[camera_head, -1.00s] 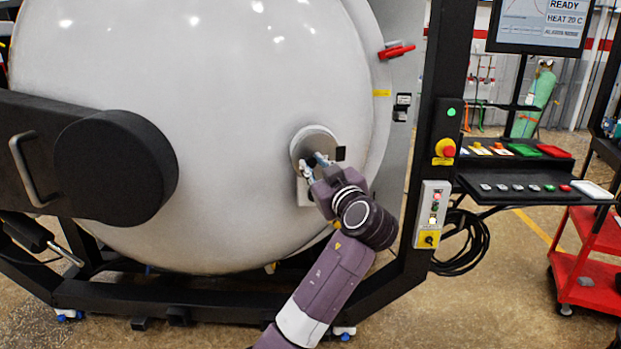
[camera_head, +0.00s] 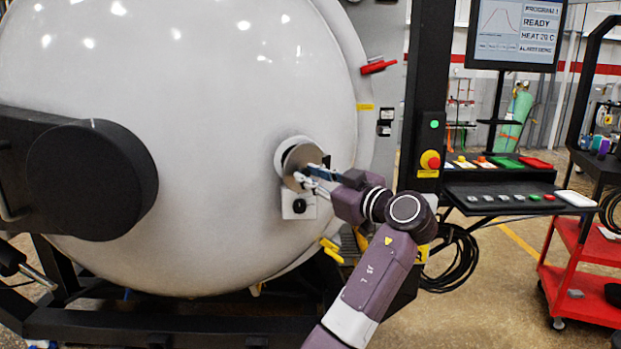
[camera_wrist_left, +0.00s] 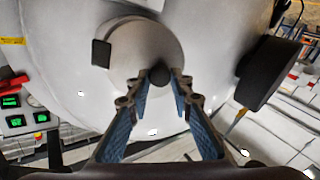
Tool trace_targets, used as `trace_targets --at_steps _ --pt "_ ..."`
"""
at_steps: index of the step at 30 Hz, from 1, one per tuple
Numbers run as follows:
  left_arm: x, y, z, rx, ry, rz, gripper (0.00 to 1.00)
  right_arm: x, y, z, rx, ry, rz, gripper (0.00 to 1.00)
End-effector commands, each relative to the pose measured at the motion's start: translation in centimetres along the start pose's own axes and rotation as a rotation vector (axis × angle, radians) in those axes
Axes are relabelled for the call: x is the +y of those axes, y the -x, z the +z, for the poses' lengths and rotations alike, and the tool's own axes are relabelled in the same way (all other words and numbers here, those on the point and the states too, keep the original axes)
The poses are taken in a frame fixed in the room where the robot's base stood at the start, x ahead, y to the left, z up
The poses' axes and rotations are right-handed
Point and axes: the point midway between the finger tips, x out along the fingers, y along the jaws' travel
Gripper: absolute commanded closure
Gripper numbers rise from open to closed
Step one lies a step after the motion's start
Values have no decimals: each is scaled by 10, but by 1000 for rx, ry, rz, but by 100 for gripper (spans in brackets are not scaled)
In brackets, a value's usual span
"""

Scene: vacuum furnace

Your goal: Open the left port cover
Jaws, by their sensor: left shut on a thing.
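The left port cover (camera_head: 297,160) is a round grey metal disc on the large white furnace door. It stands tilted off the white port ring (camera_head: 281,152) behind it. In the left wrist view the cover (camera_wrist_left: 140,45) faces me, with a small black knob (camera_wrist_left: 159,74) and a black tab (camera_wrist_left: 101,53) at its edge. My left gripper (camera_head: 308,178) reaches in from the right and is shut on the knob. In the left wrist view its fingertips (camera_wrist_left: 159,84) sit on both sides of the knob. My right gripper is not in view.
A white block with a black knob (camera_head: 299,206) sits below the port. A black hinge drum (camera_head: 98,180) is at the left. A black post with a red emergency button (camera_head: 430,160) and a control desk (camera_head: 510,185) stand right of my arm. A red cart (camera_head: 580,265) stands farther right.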

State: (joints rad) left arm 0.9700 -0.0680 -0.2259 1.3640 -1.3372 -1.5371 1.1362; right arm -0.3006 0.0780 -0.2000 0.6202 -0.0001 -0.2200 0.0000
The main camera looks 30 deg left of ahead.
Motion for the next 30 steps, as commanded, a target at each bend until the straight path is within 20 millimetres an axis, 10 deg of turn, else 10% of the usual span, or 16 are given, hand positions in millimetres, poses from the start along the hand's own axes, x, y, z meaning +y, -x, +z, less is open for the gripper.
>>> trace_targets --at_steps 3,4,8,20,30 --pt "0 0 1 -2 1 0 100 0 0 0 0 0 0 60" --pt "0 0 1 -2 1 0 77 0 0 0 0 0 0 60" --pt "0 0 0 -2 1 0 62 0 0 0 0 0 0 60" --pt "1 10 0 -1 0 3 62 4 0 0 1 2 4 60" --pt "1 78 1 -3 1 4 62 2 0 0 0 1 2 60"
